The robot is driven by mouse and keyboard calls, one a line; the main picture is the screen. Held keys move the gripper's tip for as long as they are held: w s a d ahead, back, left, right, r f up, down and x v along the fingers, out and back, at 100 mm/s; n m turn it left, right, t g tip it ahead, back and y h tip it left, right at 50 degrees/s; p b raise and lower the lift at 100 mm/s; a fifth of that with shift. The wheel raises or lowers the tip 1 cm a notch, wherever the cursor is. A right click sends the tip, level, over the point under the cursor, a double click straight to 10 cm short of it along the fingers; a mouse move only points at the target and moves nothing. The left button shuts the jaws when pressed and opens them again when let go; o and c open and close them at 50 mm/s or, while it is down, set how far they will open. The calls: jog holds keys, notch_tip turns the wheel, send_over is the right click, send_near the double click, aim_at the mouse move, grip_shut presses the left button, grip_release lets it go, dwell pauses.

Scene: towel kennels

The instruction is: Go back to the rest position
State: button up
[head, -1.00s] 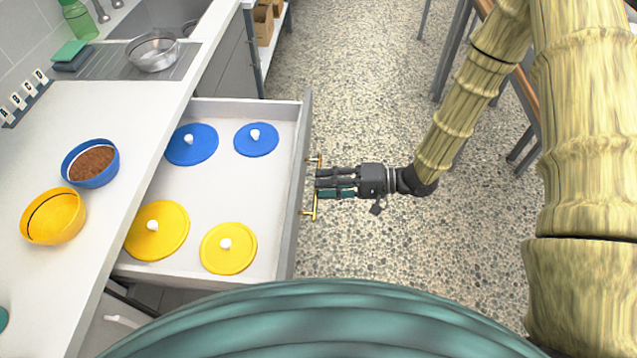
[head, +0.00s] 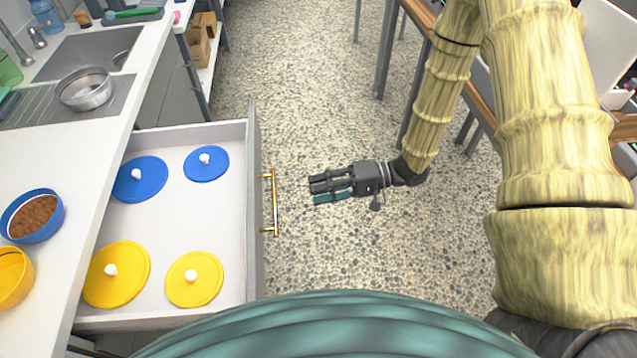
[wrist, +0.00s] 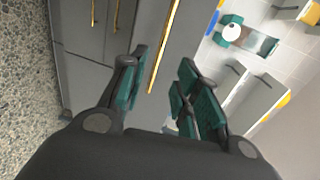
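My gripper (head: 328,188) is over the speckled floor, to the right of the open drawer's brass handle (head: 273,202) and apart from it. In the wrist view my gripper (wrist: 160,95) shows its green-padded fingers spread apart with nothing between them. The drawer (head: 256,150) stands pulled out from under the counter. It holds two blue lids (head: 140,179) (head: 206,164) at the back and two yellow lids (head: 117,274) (head: 195,279) at the front, each with a white knob.
On the white counter (head: 70,160) are a blue bowl (head: 33,216) of brown food, a yellow bowl (head: 14,277) and a metal bowl (head: 85,89) by the sink. A table (head: 474,90) with legs stands at the right. The floor (head: 300,90) between is clear.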

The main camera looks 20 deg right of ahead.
jog(key=s+d+f+t+h, duration=0.1)
jog(key=s+f+t+h, duration=0.3)
jog(key=f+h, duration=0.9)
jog(key=s+d+f+g+h, duration=0.1)
jog(key=s+d+f+g, duration=0.1)
jog(key=s, duration=0.4)
jog(key=s+d+f+n+g, duration=0.1)
jog(key=s+d+f+g, duration=0.1)
jog(key=s+f, duration=0.2)
jog(key=s+d+f+g+h, duration=0.1)
jog(key=s+d+f+g, duration=0.1)
jog(key=s, duration=0.8)
jog(key=shift+s+d+f+h, duration=0.25)
jog(key=shift+d+f+h, duration=0.05)
jog(key=shift+f, duration=0.6)
jog(key=shift+w+a, duration=0.1)
